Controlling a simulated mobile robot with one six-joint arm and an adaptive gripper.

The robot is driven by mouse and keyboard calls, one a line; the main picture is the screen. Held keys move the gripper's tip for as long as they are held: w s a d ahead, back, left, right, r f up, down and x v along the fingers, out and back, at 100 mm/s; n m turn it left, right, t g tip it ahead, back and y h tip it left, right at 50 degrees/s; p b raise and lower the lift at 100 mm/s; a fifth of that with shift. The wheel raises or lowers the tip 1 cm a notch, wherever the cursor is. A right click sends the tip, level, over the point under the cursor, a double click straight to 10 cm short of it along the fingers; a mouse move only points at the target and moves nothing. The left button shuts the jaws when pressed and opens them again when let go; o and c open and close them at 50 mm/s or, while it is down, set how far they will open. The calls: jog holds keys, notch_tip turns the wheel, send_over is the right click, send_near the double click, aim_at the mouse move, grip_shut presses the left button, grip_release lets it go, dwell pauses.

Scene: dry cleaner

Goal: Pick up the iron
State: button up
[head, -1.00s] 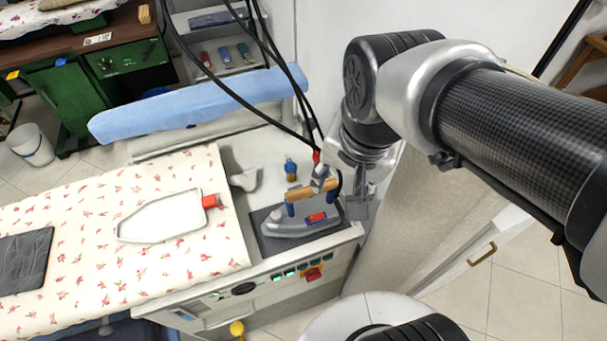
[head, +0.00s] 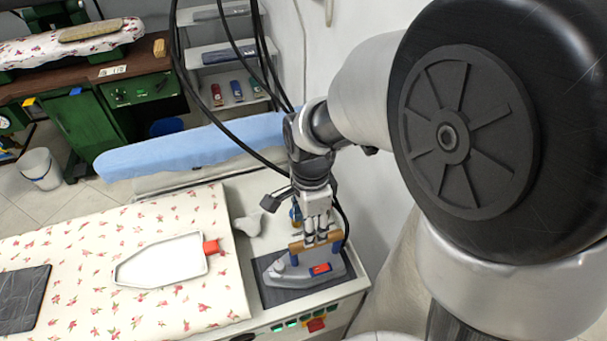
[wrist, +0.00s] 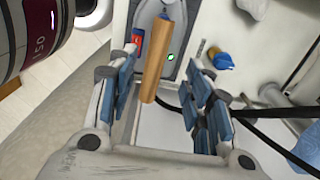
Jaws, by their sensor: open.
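The iron (head: 290,279) is grey with a tan wooden handle and a red part on its body. It rests on a dark pad (head: 275,296) at the right end of the ironing station. My gripper (head: 315,238) points down right over the handle in the head view. In the wrist view the iron's handle (wrist: 166,55) lies between the two blue-padded fingers of my gripper (wrist: 160,107), which are apart. I cannot tell whether either finger touches the handle. The iron's body shows partly beyond the handle in the wrist view.
A floral-covered board (head: 70,240) with a white iron-shaped plate (head: 160,262) is to the left. A blue padded arm board (head: 190,145) lies behind. A blue-capped bottle (wrist: 220,61) stands beside the iron. Black cables (head: 225,140) hang close to my wrist.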

notch_tip(320, 180, down, 3)
jog(key=shift+r+b, duration=0.2)
jog(key=shift+b, duration=0.1)
jog(key=f+b, duration=0.1)
jog(key=f, duration=0.2)
jog(key=f+b, duration=0.1)
jog(key=f, duration=0.1)
jog(key=shift+s+f+b, duration=0.15)
jog(key=shift+s+b, duration=0.1)
jog(key=shift+b, duration=0.05)
jog(key=shift+c, duration=0.6)
grip_shut()
jog(key=shift+w+a+r, duration=0.1)
jog(key=shift+r, duration=0.1)
